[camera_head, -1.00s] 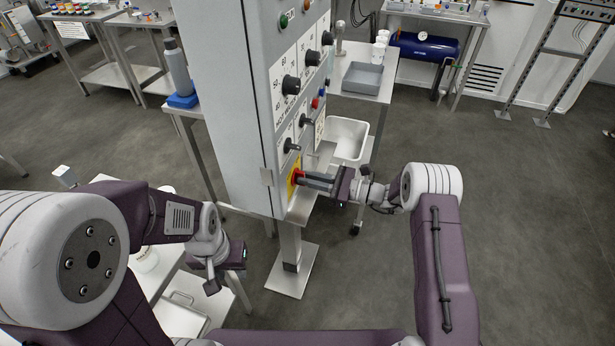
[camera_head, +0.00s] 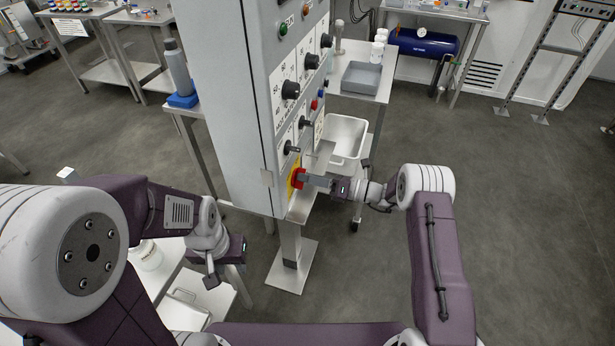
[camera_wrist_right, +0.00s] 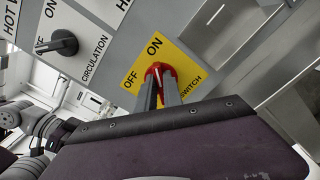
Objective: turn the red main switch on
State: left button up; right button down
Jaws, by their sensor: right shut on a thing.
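The red main switch (camera_wrist_right: 168,70) sits on a yellow plate (camera_wrist_right: 185,64) marked OFF, ON and SWITCH, low on the grey control cabinet (camera_head: 232,120). My right gripper (camera_wrist_right: 159,88) is shut on the red switch, one finger on each side of it. In the right wrist view a pale mark on the knob points up, roughly toward ON; the fingers hide part of the knob. In the head view the red switch (camera_head: 298,178) shows at the fingertips. My left gripper (camera_head: 211,280) hangs at lower left, away from the cabinet; its opening is unclear.
Black knobs (camera_head: 290,89) and a circulation knob (camera_wrist_right: 57,43) stick out of the panel above the switch. A white basin (camera_head: 345,138) stands behind the cabinet. A low white table (camera_head: 218,298) is under my left gripper. Floor right of my right arm is free.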

jog(key=shift+f+m, duration=0.1)
jog(key=shift+m, duration=0.6)
jog(key=c, duration=1.5)
grip_release()
jog(key=v, duration=0.9)
